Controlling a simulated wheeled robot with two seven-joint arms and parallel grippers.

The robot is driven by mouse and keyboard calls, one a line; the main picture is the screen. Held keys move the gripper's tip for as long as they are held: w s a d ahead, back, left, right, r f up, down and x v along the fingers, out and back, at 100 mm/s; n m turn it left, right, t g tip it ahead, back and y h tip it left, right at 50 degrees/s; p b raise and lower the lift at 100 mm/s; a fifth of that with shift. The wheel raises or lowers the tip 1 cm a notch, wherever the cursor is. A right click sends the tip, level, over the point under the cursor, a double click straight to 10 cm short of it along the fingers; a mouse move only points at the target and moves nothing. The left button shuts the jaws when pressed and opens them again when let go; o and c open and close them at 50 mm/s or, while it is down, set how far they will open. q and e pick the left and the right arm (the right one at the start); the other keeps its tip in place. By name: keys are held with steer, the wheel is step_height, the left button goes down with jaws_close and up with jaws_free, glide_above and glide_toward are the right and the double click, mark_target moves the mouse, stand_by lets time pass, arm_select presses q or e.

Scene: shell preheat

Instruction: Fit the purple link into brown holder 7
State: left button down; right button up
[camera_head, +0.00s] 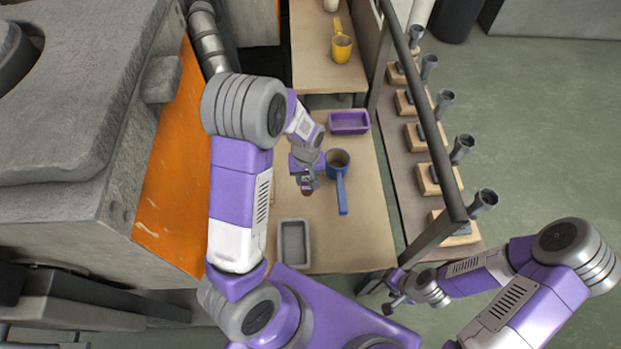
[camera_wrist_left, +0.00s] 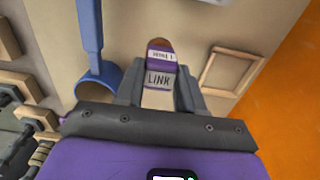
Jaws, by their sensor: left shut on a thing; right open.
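My left gripper (camera_head: 307,180) is shut on the purple link (camera_wrist_left: 158,55) over the table. In the left wrist view the link has a purple band, a brown end and a label reading LINK, and sits between the two fingers (camera_wrist_left: 158,90). In the head view it is mostly covered by the gripper. No holder with a readable number 7 shows, so I cannot tell which thing is brown holder 7. A square tan frame (camera_wrist_left: 203,72) lies on the table beside the link in the wrist view. My right gripper (camera_head: 388,293) is open and empty, beyond the table's near right corner.
A blue pan (camera_head: 337,160) stands right of my left gripper, its handle toward me. A purple tray (camera_head: 349,122) is at the back, a grey tray (camera_head: 293,243) in front.

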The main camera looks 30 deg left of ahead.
mark_target(307, 190)
arm_select(q)
step_height(307, 190, down, 3)
steer(key=shift+s+f+b, duration=0.1)
steer(key=shift+s+b, duration=0.05)
steer(key=shift+b, duration=0.15)
step_height(307, 190, down, 4)
steer(key=shift+f+b, duration=0.15)
steer(key=shift+b, duration=0.4)
steer(key=shift+f, duration=0.1)
steer(key=c, duration=0.7)
jaws_free()
